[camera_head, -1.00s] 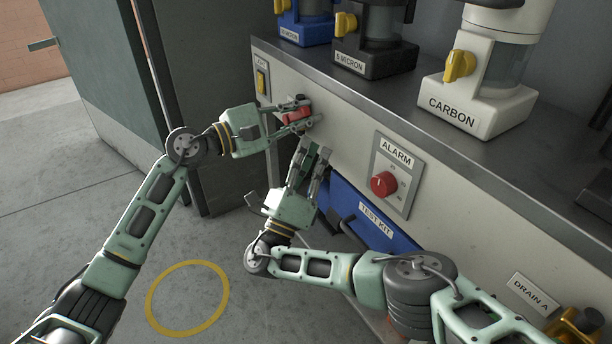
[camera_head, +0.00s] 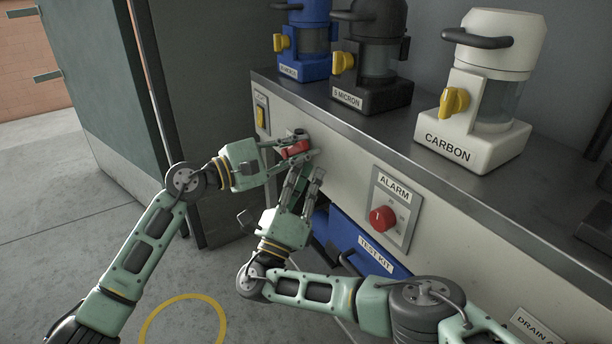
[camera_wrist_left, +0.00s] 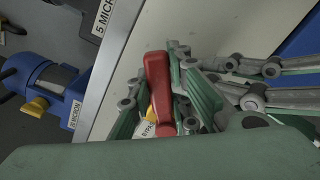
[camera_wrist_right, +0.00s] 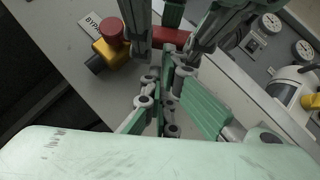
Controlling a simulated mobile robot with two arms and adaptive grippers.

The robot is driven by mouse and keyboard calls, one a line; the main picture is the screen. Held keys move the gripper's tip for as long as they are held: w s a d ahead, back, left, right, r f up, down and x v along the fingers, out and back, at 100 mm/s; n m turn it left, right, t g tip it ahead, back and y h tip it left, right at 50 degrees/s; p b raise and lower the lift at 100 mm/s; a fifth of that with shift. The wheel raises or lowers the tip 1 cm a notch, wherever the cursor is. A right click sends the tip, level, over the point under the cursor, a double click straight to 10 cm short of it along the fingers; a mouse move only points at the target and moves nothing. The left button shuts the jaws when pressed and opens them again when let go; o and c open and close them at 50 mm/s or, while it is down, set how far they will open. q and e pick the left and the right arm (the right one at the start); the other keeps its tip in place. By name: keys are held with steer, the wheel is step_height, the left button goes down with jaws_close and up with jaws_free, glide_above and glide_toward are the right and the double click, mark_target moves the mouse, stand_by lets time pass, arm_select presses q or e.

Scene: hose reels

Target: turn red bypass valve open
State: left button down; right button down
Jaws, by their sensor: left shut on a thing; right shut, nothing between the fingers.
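The red bypass valve handle (camera_head: 294,148) is on the pale cabinet front below the counter edge. My left gripper (camera_head: 303,145) is shut on it. In the left wrist view the red handle (camera_wrist_left: 158,88) lies between the fingers, with a bit of yellow body and a partly hidden label beside it. In the right wrist view a yellow valve body (camera_wrist_right: 112,52) with a round red end stands under the BYPASS label (camera_wrist_right: 92,22), and the left fingers partly hide the red bar. My right gripper (camera_head: 316,174) is shut and empty, just below the left fingers.
A red ALARM knob (camera_head: 383,218) is on a panel to the right. White CARBON (camera_head: 470,140), black 5 MICRON (camera_head: 370,95) and blue (camera_head: 302,66) filter housings stand on the counter. A dark door (camera_head: 95,90) is at left.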

arm_select(q)
steer(key=shift+d+f, duration=0.15)
arm_select(e)
steer(key=shift+w+a+r, duration=0.1)
steer(key=shift+w+r, duration=0.05)
steer(key=shift+r, duration=0.3)
arm_select(q)
steer(key=c, duration=1.6)
jaws_free()
arm_select(e)
steer(key=shift+a, duration=0.1)
steer(key=shift+f, duration=0.1)
